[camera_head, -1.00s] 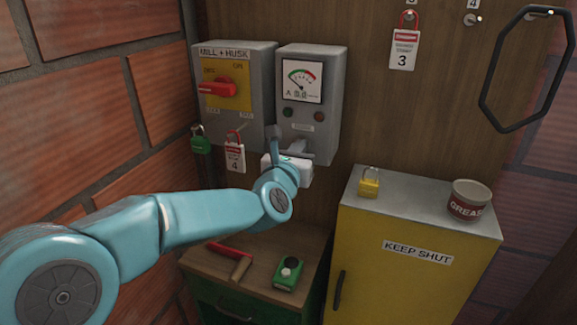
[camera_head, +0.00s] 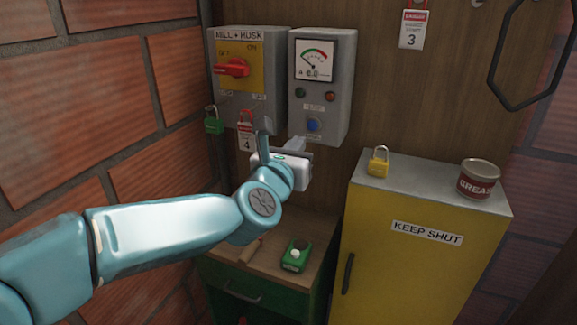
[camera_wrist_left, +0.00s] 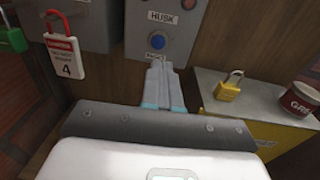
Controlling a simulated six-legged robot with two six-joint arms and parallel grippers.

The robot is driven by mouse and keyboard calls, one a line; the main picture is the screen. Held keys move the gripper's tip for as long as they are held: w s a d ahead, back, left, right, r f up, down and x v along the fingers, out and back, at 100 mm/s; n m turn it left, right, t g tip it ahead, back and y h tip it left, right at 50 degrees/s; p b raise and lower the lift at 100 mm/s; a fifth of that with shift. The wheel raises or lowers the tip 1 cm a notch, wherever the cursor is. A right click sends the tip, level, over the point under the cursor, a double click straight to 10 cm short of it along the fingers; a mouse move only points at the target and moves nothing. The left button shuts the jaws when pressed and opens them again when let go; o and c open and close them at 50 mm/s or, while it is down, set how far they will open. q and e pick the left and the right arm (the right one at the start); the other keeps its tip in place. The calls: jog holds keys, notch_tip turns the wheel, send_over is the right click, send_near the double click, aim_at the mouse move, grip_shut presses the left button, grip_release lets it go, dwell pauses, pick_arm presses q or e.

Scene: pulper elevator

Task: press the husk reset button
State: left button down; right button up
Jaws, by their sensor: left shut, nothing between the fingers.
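The husk reset button is a round blue button (camera_head: 313,125) low on the grey meter box (camera_head: 340,100). It also shows in the left wrist view (camera_wrist_left: 157,41), under a HUSK label. My left gripper (camera_head: 298,143) is shut and empty, just below and left of the button in the head view. In the left wrist view its closed fingertips (camera_wrist_left: 159,66) point toward the box, just below the button. The fingers look apart from the button, though the exact gap is hard to tell. My right gripper is not in view.
A grey switch box (camera_head: 270,85) with a red rotary handle (camera_head: 233,68) is to the left. A green padlock (camera_head: 213,122) and a tag marked 4 (camera_head: 245,138) hang below it. A yellow cabinet (camera_head: 400,265) bears a yellow padlock (camera_head: 378,162) and a grease tin (camera_head: 478,179).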

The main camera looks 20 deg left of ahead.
pick_arm(q)
jog(key=shift+s+b, duration=0.3)
jog(key=shift+s, duration=1.6)
jog(key=shift+s, duration=0.1)
